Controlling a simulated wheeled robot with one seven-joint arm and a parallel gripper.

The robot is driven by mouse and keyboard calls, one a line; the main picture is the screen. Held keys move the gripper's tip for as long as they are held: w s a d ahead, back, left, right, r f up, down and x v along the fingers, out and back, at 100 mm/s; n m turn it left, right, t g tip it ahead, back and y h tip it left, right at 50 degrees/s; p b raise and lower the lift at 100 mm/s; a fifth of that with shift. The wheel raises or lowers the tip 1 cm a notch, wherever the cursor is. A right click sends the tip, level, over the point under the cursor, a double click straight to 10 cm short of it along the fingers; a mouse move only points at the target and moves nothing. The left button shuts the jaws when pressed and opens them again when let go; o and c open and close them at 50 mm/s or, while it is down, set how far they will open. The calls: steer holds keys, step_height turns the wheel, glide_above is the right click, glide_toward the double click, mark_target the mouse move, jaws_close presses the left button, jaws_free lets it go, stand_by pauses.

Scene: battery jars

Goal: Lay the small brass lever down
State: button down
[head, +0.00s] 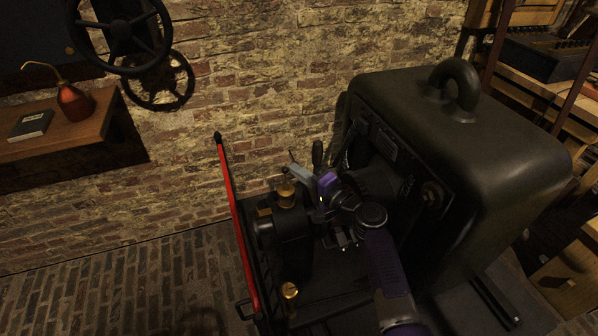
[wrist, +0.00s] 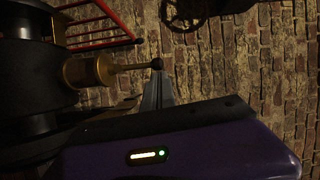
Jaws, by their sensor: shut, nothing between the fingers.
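The small brass lever (wrist: 122,68) shows in the wrist view as a short rod with a dark ball tip, sticking out of a brass hub (wrist: 88,71). The wrist picture is turned on its side, so the lever looks upright. In the head view, brass fittings (head: 287,192) sit on the dark machine, and the lever itself is hard to make out. My gripper (head: 297,171) is shut and empty beside the lever. Its grey fingers (wrist: 155,92) lie close to the ball tip in the wrist view; I cannot tell whether they touch.
A large dark housing (head: 470,130) with a ring handle stands right of my gripper. A red rail (head: 236,220) runs along the machine's left side. A second brass fitting (head: 289,290) is nearer. A handwheel (head: 120,35) and a shelf with a red oil can (head: 74,102) are far left.

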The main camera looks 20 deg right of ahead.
steer(key=shift+a+r+n, duration=0.2)
steer(key=shift+a+n, duration=0.05)
steer(key=shift+n, duration=0.15)
steer(key=a+n+p, duration=0.1)
steer(key=a+n+g+h+p, duration=0.1)
steer(key=shift+r+n+p, duration=0.3)
steer(key=shift+r+p, duration=0.05)
steer(key=shift+r, duration=0.05)
steer(key=a+n+g+h+p, duration=0.1)
steer(key=a+n+p, duration=0.1)
steer(key=p, duration=0.1)
steer(key=shift+a+n, duration=0.1)
steer(key=shift+n, duration=0.2)
steer(key=a+f+n+h+p, duration=0.1)
steer(key=n+p, duration=0.1)
steer(key=a+f+n+h+p, duration=0.1)
steer(key=a+n+h+p, duration=0.1)
steer(key=shift+a+f+g, duration=0.25)
steer(key=shift+f+g, duration=0.05)
